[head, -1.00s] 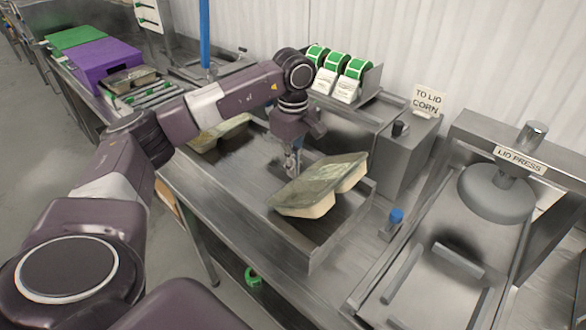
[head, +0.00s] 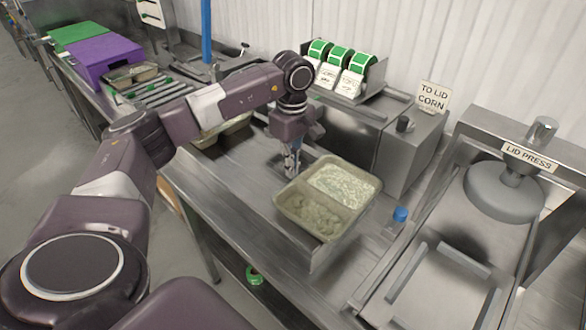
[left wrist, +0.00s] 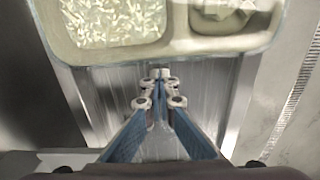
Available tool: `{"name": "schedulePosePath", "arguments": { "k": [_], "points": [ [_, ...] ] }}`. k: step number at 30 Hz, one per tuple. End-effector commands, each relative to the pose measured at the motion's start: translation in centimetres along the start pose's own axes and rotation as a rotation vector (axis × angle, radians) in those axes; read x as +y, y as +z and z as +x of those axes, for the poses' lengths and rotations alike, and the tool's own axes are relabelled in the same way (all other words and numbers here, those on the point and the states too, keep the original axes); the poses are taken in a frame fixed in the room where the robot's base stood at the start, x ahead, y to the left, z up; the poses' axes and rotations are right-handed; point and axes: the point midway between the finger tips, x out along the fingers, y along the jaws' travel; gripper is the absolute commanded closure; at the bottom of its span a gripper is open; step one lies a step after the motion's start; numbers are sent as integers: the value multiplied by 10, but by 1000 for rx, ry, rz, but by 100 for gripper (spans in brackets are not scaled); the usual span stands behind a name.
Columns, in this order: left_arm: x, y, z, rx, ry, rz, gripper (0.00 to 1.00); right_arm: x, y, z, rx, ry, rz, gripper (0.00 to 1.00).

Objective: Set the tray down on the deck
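A cream two-compartment tray (head: 330,238) is about level over the metal deck (head: 236,188). I cannot tell whether its base touches the deck. Its far compartment holds pale rice and its near one a greenish food. The tray also shows in the left wrist view (left wrist: 180,48), its rim across the top. My left gripper (head: 291,172) is at the middle of the tray's long left side, fingers together at the rim; the fingertips show in the left wrist view (left wrist: 161,76). The exact contact is hard to see. My right gripper is out of view.
Another tray (head: 236,127) is behind my left arm. A lid press (head: 503,195) stands at the right, with a blue-topped item (head: 400,215) nearby. The deck left of the tray is clear.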

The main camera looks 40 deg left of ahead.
Motion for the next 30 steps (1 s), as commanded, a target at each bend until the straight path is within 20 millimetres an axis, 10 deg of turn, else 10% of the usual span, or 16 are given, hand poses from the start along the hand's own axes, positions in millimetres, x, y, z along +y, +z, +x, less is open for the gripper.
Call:
{"name": "schedulePosePath", "arguments": {
  "k": [30],
  "points": [
    [0, -18, -3, 2, 4, -3, 100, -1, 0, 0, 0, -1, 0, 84]
  ]
}}
